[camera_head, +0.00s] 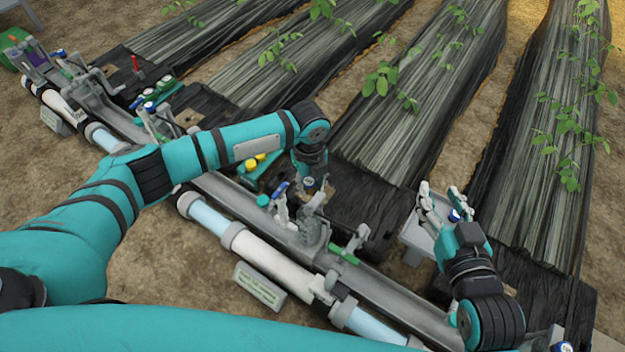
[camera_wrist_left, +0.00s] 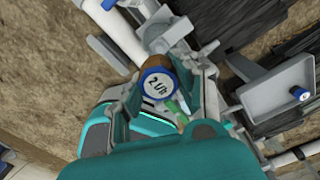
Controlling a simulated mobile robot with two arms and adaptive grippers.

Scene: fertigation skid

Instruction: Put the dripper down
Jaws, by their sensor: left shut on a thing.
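In the left wrist view, a dripper with a round blue-and-white cap reading "2 L/h" (camera_wrist_left: 158,83) sits between the fingers of my left gripper (camera_wrist_left: 165,88). The gripper is shut on it. In the head view, my left gripper (camera_head: 303,194) hangs above the pipe run near mid-picture; the dripper there is small and partly hidden. My right gripper (camera_head: 440,192) is open, its fingers apart over a light grey tray (camera_head: 412,238). A second blue-capped dripper (camera_head: 455,215) shows by its fingers, apparently on the tray; contact cannot be told.
A grey rail and white-and-clear pipe (camera_head: 268,264) cross diagonally, with green-handled fittings (camera_head: 343,254) and a labelled block (camera_head: 260,286). Black-covered plant beds (camera_head: 425,90) lie behind. Yellow-capped items on a green base (camera_head: 250,168) stand left of my left gripper. Bare soil is in front.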

